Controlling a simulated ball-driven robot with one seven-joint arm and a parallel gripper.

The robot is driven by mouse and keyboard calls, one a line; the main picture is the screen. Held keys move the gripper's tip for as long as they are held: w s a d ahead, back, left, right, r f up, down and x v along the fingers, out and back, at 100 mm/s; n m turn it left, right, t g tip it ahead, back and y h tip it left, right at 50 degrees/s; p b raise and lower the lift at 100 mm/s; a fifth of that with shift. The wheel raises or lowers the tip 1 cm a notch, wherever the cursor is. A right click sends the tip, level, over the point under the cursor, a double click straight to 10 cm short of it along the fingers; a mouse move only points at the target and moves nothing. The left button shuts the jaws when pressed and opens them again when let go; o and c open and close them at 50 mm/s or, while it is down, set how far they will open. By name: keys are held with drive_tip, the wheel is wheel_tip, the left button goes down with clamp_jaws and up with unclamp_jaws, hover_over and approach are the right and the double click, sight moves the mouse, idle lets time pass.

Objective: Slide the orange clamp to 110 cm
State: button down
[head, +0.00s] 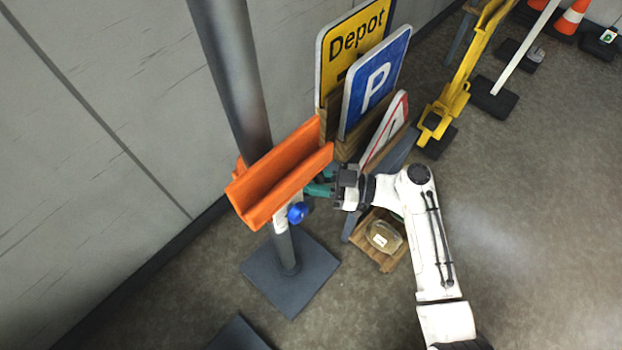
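The orange clamp (283,172), a trough-shaped bracket, sits around the upright grey pole (236,75). A blue knob (298,212) shows just below the clamp's right part. A pale strip (280,222) runs on the pole beside the knob, but no scale figures can be read. My gripper (322,186) reaches in from the right, with its teal end close to the clamp's right underside. The clamp partly hides the fingertips, so I cannot tell whether they touch anything or are open.
The pole stands on a dark square base plate (290,275). Several signs, including a yellow Depot sign (350,45) and a blue parking sign (376,82), stand close behind my gripper. A wooden crate (383,240) sits below it. A wall (90,150) lies left.

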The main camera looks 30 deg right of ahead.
sight(314, 119)
wheel_tip(314, 119, up, 21)
drive_tip(key=p, duration=0.7)
drive_tip(key=shift+w, duration=0.1)
drive_tip(key=c, duration=1.3)
unclamp_jaws()
drive_tip(key=shift+r, duration=0.1)
drive_tip(key=shift+c, duration=0.2)
drive_tip(key=shift+o, duration=1.4)
drive_tip(key=shift+f, duration=0.25)
drive_tip(key=shift+s+d+f, duration=0.1)
drive_tip(key=shift+s+d, duration=0.1)
drive_tip(key=b+v, duration=0.3)
drive_tip(key=v, duration=0.7)
drive_tip(key=shift+s, duration=0.15)
